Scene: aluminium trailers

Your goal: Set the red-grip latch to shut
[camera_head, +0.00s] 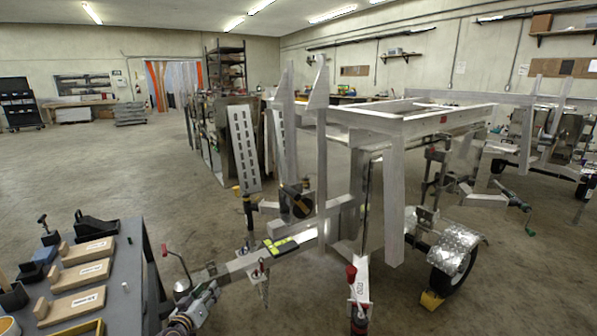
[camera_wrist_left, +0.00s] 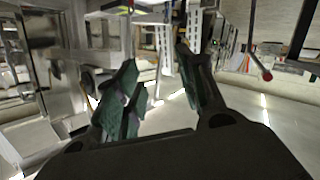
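The red-grip latch (camera_head: 178,263) is a thin curved lever with a red end, standing up at the trailer's coupling in the lower left of the head view. In the left wrist view, which looks upside down, a rod with a red tip (camera_wrist_left: 266,74) appears at the upper right, apart from the fingers. My left gripper (camera_head: 201,298) is low by the coupling, small and hard to separate from the metal parts there. In the left wrist view its dark fingers (camera_wrist_left: 160,88) stand apart with nothing between them.
The aluminium trailer (camera_head: 400,125) fills the middle. A grey bench (camera_head: 128,290) with wooden blocks is at the lower left. A wheel (camera_head: 455,265) is at the right. Open floor lies behind the bench.

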